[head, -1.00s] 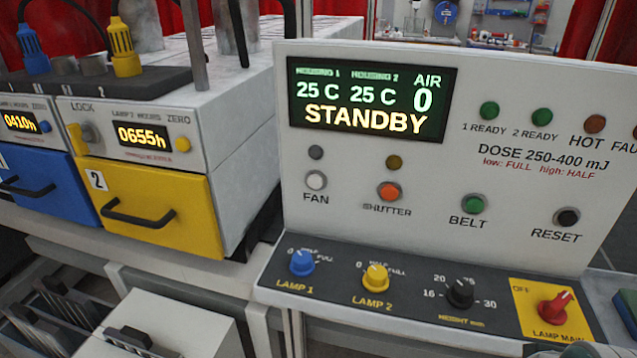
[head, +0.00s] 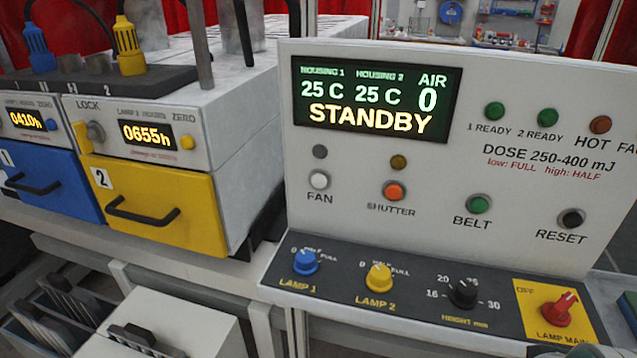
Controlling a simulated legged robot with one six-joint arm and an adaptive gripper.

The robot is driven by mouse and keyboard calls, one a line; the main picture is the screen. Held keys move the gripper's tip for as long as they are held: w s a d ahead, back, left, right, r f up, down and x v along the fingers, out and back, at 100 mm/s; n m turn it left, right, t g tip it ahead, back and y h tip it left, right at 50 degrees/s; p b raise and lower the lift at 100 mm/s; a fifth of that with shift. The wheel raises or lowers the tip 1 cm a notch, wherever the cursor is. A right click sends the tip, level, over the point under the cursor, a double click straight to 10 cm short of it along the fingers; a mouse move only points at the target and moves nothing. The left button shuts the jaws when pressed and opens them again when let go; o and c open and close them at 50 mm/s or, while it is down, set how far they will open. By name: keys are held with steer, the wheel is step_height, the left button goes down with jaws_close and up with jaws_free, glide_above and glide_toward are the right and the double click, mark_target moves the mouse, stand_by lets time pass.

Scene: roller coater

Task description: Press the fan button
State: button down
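The fan button (head: 319,180) is a round white button on the upright light-grey control panel (head: 340,235), above the label FAN. A small dark grey indicator (head: 320,151) sits just above it and looks unlit. The display (head: 376,98) reads STANDBY, 25 C for both housings and AIR 0. My gripper is not clearly in view; a dark shape at the bottom right edge is too cut off to identify.
Right of the fan button are the orange shutter button (head: 395,191), green belt button (head: 479,204) and black reset button (head: 572,218). Below are lamp knobs (head: 305,262), a height knob (head: 463,294) and a red main switch (head: 559,308). Lamp housings with yellow (head: 185,205) and blue drawers stand left.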

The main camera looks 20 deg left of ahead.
stand_by(0.9)
steer(key=n+t+y, duration=0.1)
steer(key=t+y, duration=0.5)
steer(key=y, duration=0.2)
glide_toward(319, 181)
steer(key=s+d+f, duration=0.3)
steer(key=d+f, duration=0.1)
steer(key=f, duration=0.1)
steer(key=s+a+r+n+y, duration=0.1)
steer(key=a+y, duration=0.3)
steer(key=a, duration=0.4)
steer(key=shift+s+a+r, duration=0.15)
steer(key=shift+a+r, duration=0.15)
steer(key=shift+a, duration=0.1)
steer(key=w, duration=0.9)
